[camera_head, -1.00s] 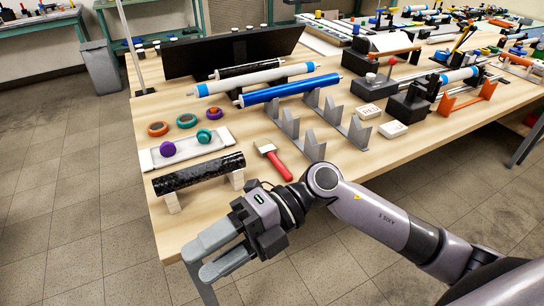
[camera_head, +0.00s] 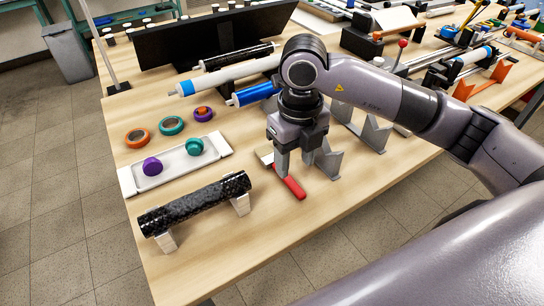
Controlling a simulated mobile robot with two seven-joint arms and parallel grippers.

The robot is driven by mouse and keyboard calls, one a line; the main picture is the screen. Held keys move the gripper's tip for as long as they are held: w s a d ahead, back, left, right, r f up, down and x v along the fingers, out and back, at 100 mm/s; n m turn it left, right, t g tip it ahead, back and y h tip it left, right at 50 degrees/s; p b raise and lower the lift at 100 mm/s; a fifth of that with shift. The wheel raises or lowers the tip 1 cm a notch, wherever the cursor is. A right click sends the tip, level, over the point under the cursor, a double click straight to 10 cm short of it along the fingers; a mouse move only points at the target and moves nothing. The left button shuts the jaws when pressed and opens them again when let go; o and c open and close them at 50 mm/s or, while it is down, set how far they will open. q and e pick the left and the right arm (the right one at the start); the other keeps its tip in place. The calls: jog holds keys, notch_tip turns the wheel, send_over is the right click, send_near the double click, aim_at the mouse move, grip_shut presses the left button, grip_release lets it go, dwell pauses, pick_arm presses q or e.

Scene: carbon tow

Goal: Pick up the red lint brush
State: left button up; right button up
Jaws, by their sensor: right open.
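The red lint brush (camera_head: 293,188) lies flat on the wooden table, its red handle toward the front edge. Its pale head is partly hidden behind my right gripper. My right gripper (camera_head: 295,168) points down over the brush with its fingers open, close above or around the handle. I cannot tell whether a finger touches it. My left gripper is not in view.
Grey V-shaped stands (camera_head: 328,160) are just right of the brush. A black carbon tube (camera_head: 195,203) on white blocks and a white tray (camera_head: 172,168) with purple and teal rolls lie to the left. Bare table (camera_head: 262,222) lies in front.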

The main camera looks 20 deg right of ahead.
aim_at(294, 185)
notch_tip(294, 185, down, 6)
jog(key=shift+s+d+f+p, duration=0.1)
jog(key=shift+d+f+p, duration=0.05)
jog(key=shift+p, duration=0.35)
grip_shut()
